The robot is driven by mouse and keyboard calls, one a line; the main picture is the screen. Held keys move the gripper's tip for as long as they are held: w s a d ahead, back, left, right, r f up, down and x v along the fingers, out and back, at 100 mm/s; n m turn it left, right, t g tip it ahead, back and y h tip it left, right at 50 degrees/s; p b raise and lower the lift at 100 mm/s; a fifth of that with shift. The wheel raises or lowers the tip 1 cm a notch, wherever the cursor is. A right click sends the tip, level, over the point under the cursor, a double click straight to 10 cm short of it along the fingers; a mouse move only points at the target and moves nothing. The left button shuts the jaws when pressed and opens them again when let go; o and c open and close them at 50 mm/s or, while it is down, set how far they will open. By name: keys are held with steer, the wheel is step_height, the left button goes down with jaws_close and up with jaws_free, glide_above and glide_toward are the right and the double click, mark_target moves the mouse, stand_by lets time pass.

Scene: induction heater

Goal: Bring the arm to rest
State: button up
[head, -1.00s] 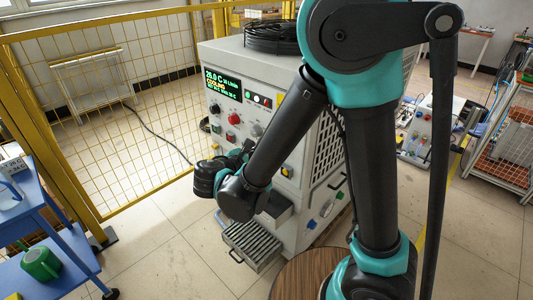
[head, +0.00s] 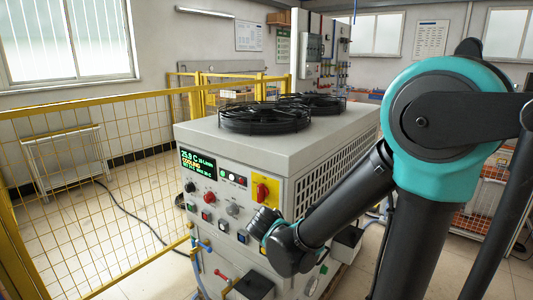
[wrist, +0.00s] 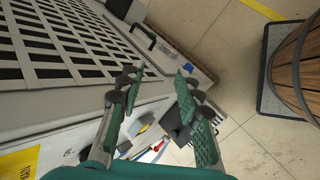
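My arm, teal and black, fills the right side of the head view. Its upper joint (head: 455,135) is large, and a dark link runs down and left to the wrist (head: 285,250) in front of the cabinet's control panel. My gripper's fingers cannot be made out in the head view. In the wrist view my gripper (wrist: 158,85) has two green-padded fingers spread apart, with nothing between them. The grey chiller cabinet (head: 270,148) stands behind my wrist, and its grille (wrist: 60,45) shows close by in the wrist view.
The cabinet carries a lit display (head: 198,163), a red-on-yellow rotary switch (head: 262,191) and black fans (head: 265,117) on top. A yellow mesh fence (head: 90,170) stands at the left. A wooden barrel (wrist: 300,65) stands on a dark base. Tiled floor is bare between barrel and cabinet.

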steer(key=s+d+f+m+g+y, duration=0.1)
steer(key=s+d+f+m+y, duration=0.2)
steer(key=s+d+m, duration=0.6)
steer(key=shift+f+m+g+y, duration=0.4)
steer(key=shift+m+y, duration=0.7)
steer(key=shift+m, duration=1.6)
steer(key=shift+s, duration=0.1)
